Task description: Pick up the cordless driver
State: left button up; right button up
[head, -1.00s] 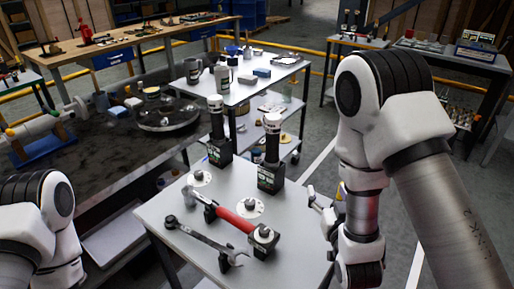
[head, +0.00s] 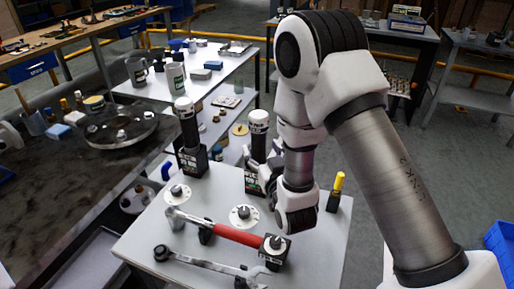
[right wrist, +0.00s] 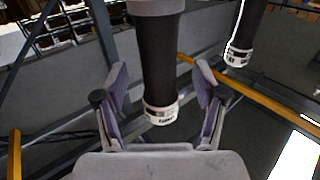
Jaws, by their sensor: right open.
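Two alike upright black tools with white tops stand in black block bases at the back of the near table: a left one (head: 188,135) and a right one (head: 257,138). They look like cordless drivers, but I cannot tell them apart by kind. My right gripper (head: 265,178) is beside the right tool, partly hidden by my wrist. In the right wrist view the open fingers (right wrist: 160,88) lie on either side of a black shaft with a white printed band (right wrist: 161,112). Contact cannot be seen. My left gripper is out of view.
A red-handled hammer-like tool (head: 235,234), a wrench (head: 205,264) and white discs (head: 243,216) lie in front on the near table (head: 315,255). A yellow-topped item (head: 336,190) stands to the right. A second table with mugs (head: 176,78) is behind.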

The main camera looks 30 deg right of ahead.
jog(key=w, duration=0.3)
jog(key=shift+w+d, duration=0.1)
jog(key=shift+d, duration=0.25)
jog(key=shift+c, duration=0.7)
jog(key=shift+r, duration=0.1)
grip_shut()
notch_tip(320, 180, up, 18)
jog(key=shift+p, duration=0.65)
